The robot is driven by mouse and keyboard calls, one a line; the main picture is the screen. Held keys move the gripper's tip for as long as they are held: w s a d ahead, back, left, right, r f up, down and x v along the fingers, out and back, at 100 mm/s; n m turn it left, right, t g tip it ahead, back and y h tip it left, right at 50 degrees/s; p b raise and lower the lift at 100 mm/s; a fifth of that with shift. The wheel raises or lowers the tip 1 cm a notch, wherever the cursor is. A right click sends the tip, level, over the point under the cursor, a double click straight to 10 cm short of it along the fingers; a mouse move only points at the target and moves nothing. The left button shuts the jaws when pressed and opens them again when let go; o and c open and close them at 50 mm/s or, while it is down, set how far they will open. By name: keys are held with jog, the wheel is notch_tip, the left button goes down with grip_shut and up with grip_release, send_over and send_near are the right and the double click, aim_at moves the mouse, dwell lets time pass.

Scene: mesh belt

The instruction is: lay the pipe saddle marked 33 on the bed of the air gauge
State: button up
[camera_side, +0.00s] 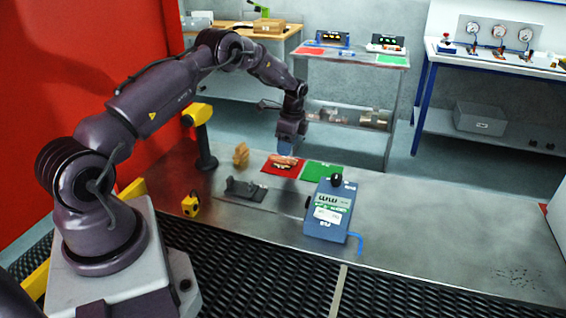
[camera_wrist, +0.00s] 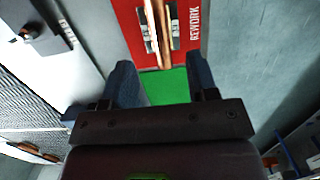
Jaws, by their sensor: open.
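A copper-coloured part (camera_side: 284,160), seemingly a pipe saddle, lies on the red mat (camera_side: 270,169); in the wrist view the part (camera_wrist: 159,30) sits over a pale label on the mat marked REWORK. No 33 is readable on it. My gripper (camera_side: 288,151) points down just above this mat. In the wrist view its two blue fingers (camera_wrist: 158,66) are apart with nothing between the tips, and the part lies beyond them. The blue air gauge box (camera_side: 330,208) stands to the right. A dark cradle on a grey plate (camera_side: 246,189), possibly its bed, looks empty.
A green mat (camera_side: 325,171) adjoins the red one. A tan block (camera_side: 241,154) stands behind the cradle. A yellow device (camera_side: 191,206) and a yellow-headed post (camera_side: 204,135) are at the left. The metal bench (camera_side: 435,220) is clear at the right.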

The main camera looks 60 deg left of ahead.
aim_at(283, 162)
jog(key=f, duration=0.2)
jog(key=a+f, duration=0.1)
jog(key=f, duration=0.1)
jog(key=shift+s+f, duration=0.1)
jog(key=shift+s, duration=0.3)
jog(key=shift+f, duration=0.5)
jog(key=shift+f, duration=0.2)
jog(key=c, duration=0.6)
